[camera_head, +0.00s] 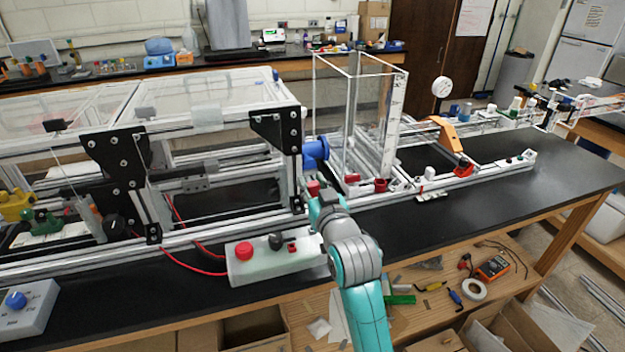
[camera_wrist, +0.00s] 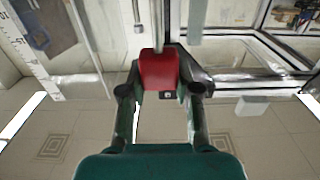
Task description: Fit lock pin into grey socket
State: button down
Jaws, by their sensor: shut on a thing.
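My gripper (camera_wrist: 160,88) is shut on a red block-like piece (camera_wrist: 158,70), which I take to be the lock pin's head. In the wrist view a grey rod runs away from the red piece; I cannot tell whether it is the pin's shaft or part of the frame. In the head view my gripper (camera_head: 322,196) is at the front of the extrusion frame (camera_head: 222,220), below a blue cylinder (camera_head: 315,152), with the red piece (camera_head: 313,187) at its tip. I cannot make out the grey socket, nor whether the pin touches it.
A white control box (camera_head: 272,262) with a red button sits left of my arm on the black bench (camera_head: 470,196). Black bracket plates (camera_head: 277,135) stand left of my gripper. A clear upright box (camera_head: 362,115) rises behind it.

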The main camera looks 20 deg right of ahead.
jog(key=shift+f, duration=2.2)
jog(key=shift+f, duration=1.25)
jog(key=c, duration=0.7)
grip_release()
jog(key=shift+c, duration=0.2)
jog(key=shift+s, duration=0.15)
jog(key=s, duration=1.1)
jog(key=shift+s, duration=0.4)
